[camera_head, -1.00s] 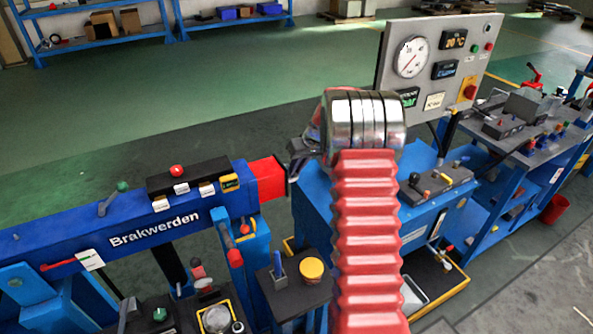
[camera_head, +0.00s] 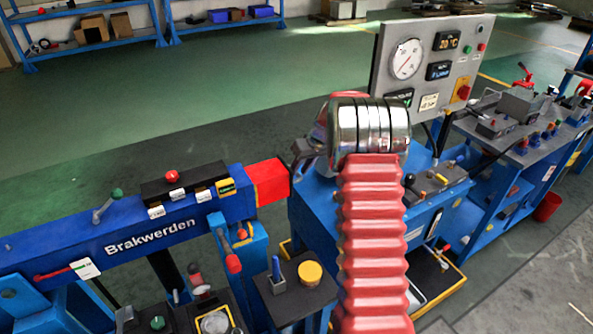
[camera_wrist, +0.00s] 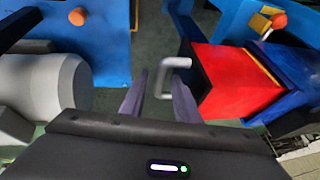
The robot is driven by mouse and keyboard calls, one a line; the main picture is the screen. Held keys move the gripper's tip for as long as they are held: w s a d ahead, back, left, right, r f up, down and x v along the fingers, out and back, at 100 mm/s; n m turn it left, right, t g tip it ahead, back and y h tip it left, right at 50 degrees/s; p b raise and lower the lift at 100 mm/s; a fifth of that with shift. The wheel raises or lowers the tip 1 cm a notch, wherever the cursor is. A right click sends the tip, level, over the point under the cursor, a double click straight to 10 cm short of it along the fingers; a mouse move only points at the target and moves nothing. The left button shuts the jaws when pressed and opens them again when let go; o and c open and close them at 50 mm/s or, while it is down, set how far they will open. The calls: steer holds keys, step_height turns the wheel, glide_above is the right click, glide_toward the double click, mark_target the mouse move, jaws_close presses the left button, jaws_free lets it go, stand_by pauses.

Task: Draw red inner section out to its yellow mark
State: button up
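The red inner section (camera_head: 270,183) sticks out of the right end of the blue boom (camera_head: 150,240) marked "Brakwerden". In the wrist view the red section (camera_wrist: 232,80) has a dark end face with a grey loop handle (camera_wrist: 162,80). A gap shows on the left finger's side; the bar is close to the right finger. In the head view my gripper (camera_head: 299,152) is at the red end, partly hidden by my arm.
A blue cabinet with a gauge panel (camera_head: 432,65) stands close to the right of the red end. A workbench (camera_head: 510,135) is farther right. A small stand with a yellow cap (camera_head: 310,272) is below the boom end. Open green floor (camera_head: 200,100) lies behind.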

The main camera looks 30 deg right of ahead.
steer(key=shift+r, duration=0.1)
steer(key=v, duration=1.3)
steer(key=shift+r, duration=0.2)
steer(key=shift+s, duration=0.1)
stand_by(0.4)
